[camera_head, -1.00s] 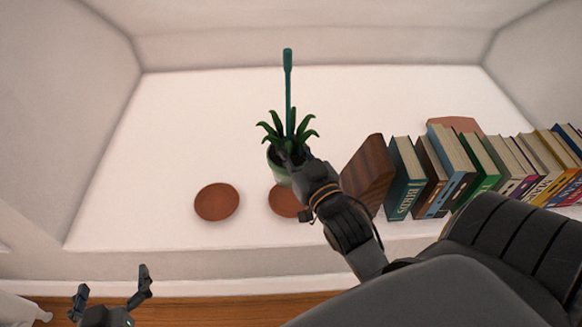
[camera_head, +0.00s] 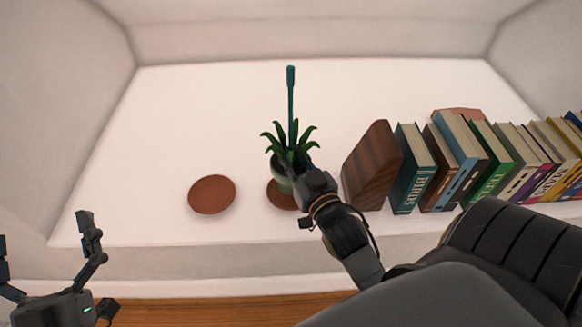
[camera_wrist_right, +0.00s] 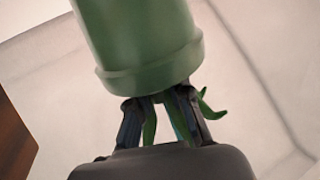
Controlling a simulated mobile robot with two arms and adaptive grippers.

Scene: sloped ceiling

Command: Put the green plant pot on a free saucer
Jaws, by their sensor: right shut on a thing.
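The green plant pot (camera_head: 281,180) holds a spiky green plant with a teal stick upright in it. My right gripper (camera_head: 296,172) is shut on the pot near its rim; in the right wrist view the pot (camera_wrist_right: 145,40) shows rim-down with leaves between the fingers (camera_wrist_right: 160,112). The pot is upright over the middle brown saucer (camera_head: 279,199), partly covering it; I cannot tell whether they touch. The left saucer (camera_head: 212,195) is empty. My left gripper (camera_head: 48,245) is open and empty at the lower left.
A dark wooden bookend (camera_head: 372,168) stands close to the right of my right gripper, with a row of books (camera_head: 490,160) beyond it. A reddish-brown thing (camera_head: 455,111) shows partly behind the books. The white surface behind and left is clear.

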